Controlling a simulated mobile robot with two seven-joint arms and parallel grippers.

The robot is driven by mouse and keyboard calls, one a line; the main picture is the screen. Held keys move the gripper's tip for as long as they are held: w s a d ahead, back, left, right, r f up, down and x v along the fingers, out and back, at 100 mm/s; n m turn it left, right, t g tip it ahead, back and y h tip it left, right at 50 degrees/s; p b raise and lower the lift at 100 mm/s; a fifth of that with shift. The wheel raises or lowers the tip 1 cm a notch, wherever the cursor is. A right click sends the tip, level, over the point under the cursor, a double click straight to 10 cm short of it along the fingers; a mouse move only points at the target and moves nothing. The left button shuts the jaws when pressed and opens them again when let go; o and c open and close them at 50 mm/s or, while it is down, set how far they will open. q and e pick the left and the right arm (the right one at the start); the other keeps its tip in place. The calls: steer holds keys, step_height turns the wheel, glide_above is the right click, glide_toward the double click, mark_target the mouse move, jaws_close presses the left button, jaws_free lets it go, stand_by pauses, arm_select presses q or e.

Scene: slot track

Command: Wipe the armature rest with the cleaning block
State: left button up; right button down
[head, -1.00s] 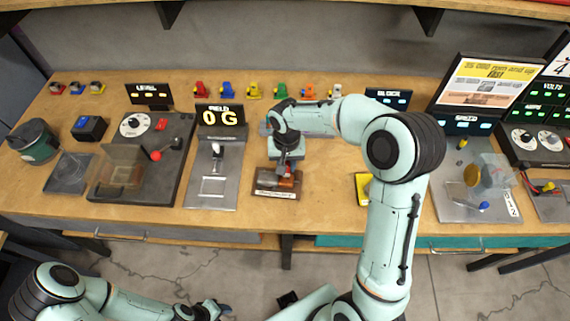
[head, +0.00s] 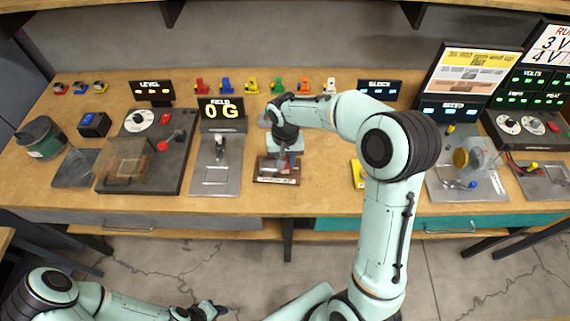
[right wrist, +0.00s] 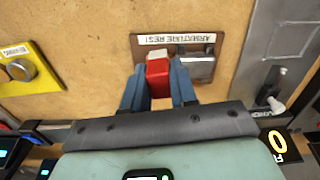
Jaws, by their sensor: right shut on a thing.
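The armature rest (right wrist: 143,48) is a brown plate with a white name label and a grey metal piece (right wrist: 197,66) on it. It also shows in the head view (head: 262,172), partly covered by my right gripper. My right gripper (right wrist: 158,88) is shut on a red block with a whitish end, the cleaning block (right wrist: 158,72). The block is over the rest's plate, beside the metal piece; I cannot tell if it touches. In the head view my right gripper (head: 284,166) is above the rest. My left gripper (head: 210,310) is low, off the bench; its opening is unclear.
The field stand (head: 216,170) is left of the rest, and a yellow item (head: 357,173) is to its right. The speed stand (head: 455,185) is further right. Several small coloured pieces line the back. Bare bench lies between the rest and the yellow item.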

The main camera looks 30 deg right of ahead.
steer(key=shift+w+d+r, duration=0.15)
steer(key=shift+w+r, duration=0.25)
steer(key=shift+r, duration=0.25)
steer(key=shift+w+r+p, duration=0.1)
steer(key=shift+r+p, duration=0.2)
steer(key=shift+p, duration=0.05)
steer(key=shift+s+r+p, duration=0.25)
steer(key=shift+r+p, duration=0.1)
steer(key=shift+r, duration=0.45)
steer(key=shift+s+r, duration=0.15)
steer(key=shift+r, duration=0.15)
arm_select(q)
steer(key=shift+w+a+r, duration=0.2)
steer(key=shift+w+r, duration=0.35)
steer(key=shift+w, duration=0.05)
steer(key=shift+w+a+r, duration=0.15)
steer(key=shift+w+r, duration=0.35)
steer(key=shift+w, duration=0.1)
arm_select(e)
steer(key=shift+r, duration=0.65)
